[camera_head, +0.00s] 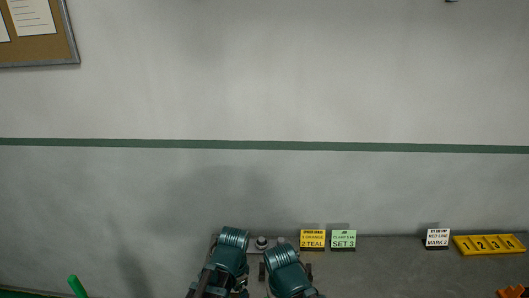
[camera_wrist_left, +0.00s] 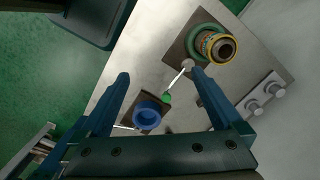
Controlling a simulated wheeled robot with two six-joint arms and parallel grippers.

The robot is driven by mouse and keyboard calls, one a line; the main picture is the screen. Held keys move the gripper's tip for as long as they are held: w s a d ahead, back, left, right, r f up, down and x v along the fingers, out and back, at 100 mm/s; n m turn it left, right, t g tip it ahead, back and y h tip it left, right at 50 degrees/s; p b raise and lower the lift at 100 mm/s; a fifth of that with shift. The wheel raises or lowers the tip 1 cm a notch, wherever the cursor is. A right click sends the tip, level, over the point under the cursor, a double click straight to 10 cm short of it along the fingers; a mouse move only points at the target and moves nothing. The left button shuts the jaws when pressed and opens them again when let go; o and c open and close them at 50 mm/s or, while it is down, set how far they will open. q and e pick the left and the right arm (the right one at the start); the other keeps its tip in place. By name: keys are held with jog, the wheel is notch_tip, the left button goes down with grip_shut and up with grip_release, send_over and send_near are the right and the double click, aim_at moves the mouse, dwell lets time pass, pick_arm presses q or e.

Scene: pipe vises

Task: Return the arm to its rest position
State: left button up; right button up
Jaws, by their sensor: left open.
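My left gripper (camera_wrist_left: 161,76) is open in the left wrist view, its two dark blue fingers apart. Nothing is clasped between the fingertips. Below the fingers lies a pale metal surface (camera_wrist_left: 118,97). A blue ring-shaped piece (camera_wrist_left: 148,116) on a dark square plate shows between the fingers. Beside it is a green knob (camera_wrist_left: 166,97) on a thin pale rod. A green collar with a yellow-rimmed pipe end (camera_wrist_left: 218,46) stands on another dark plate, past the right finger.
Two metal knobs (camera_wrist_left: 263,97) sit right in the wrist view.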

pick_arm(q)
jog(key=s+d+f+n+b, duration=0.2)
jog(key=s+d+f+n, duration=0.1)
jog(key=s+n, duration=0.2)
jog(key=shift+s+f+n, duration=0.15)
jog(key=shift+s+n, duration=0.1)
jog(key=shift+n, duration=0.65)
pick_arm(e)
jog(key=shift+f, duration=1.7)
